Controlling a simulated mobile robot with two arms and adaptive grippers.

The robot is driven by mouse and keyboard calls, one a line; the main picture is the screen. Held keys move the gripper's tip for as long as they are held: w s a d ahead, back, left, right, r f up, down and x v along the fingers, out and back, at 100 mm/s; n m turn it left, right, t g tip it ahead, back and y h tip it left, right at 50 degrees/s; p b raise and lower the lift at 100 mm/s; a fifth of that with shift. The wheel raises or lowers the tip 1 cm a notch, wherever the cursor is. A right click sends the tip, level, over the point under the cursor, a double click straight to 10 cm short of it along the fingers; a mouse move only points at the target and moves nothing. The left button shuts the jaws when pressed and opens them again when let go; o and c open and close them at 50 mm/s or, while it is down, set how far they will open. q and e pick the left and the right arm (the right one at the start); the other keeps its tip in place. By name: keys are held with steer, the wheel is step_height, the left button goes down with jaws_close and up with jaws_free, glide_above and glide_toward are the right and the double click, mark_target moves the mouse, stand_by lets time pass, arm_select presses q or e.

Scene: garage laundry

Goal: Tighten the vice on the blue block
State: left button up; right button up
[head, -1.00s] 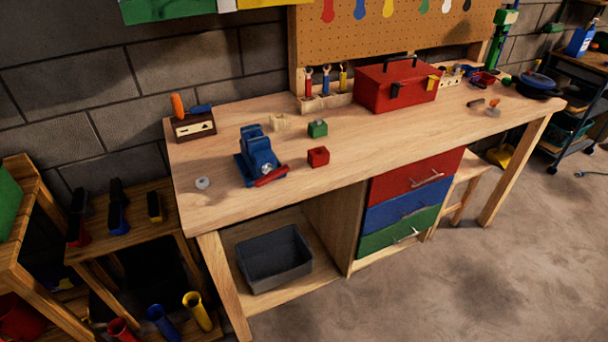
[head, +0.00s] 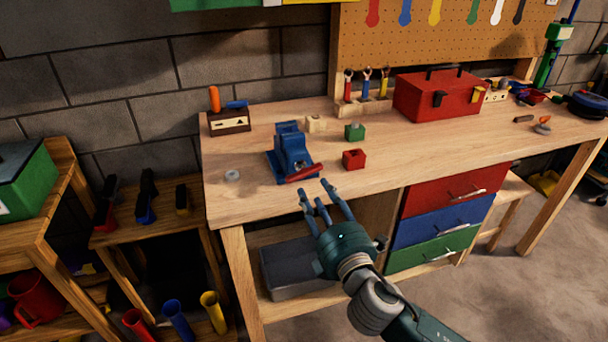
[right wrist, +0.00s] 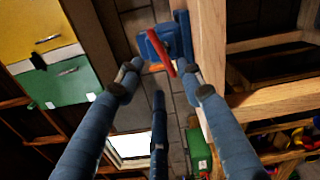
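The blue vice (head: 290,147) stands near the front left of the wooden workbench, with its red handle (head: 303,173) at the front edge. I cannot tell a separate blue block from the blue of the vice jaws. My right gripper (head: 318,194) is open and empty, its three blue fingers spread, pointing up toward the vice from in front of the bench. In the right wrist view the red handle (right wrist: 160,56) shows between and beyond the spread fingertips, with the vice (right wrist: 178,36) behind it. The fingers appear apart from the handle. My left gripper is out of view.
A red block (head: 354,159), a green block (head: 355,133) and a cream block (head: 315,124) sit right of the vice. A red toolbox (head: 440,97) stands farther back. A grey bin (head: 290,268) sits on the shelf below. The front right benchtop is mostly clear.

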mark_target(305, 175)
steer(key=x, duration=1)
steer(key=shift+f+p, duration=0.15)
steer(key=shift+p, duration=0.15)
jaws_close()
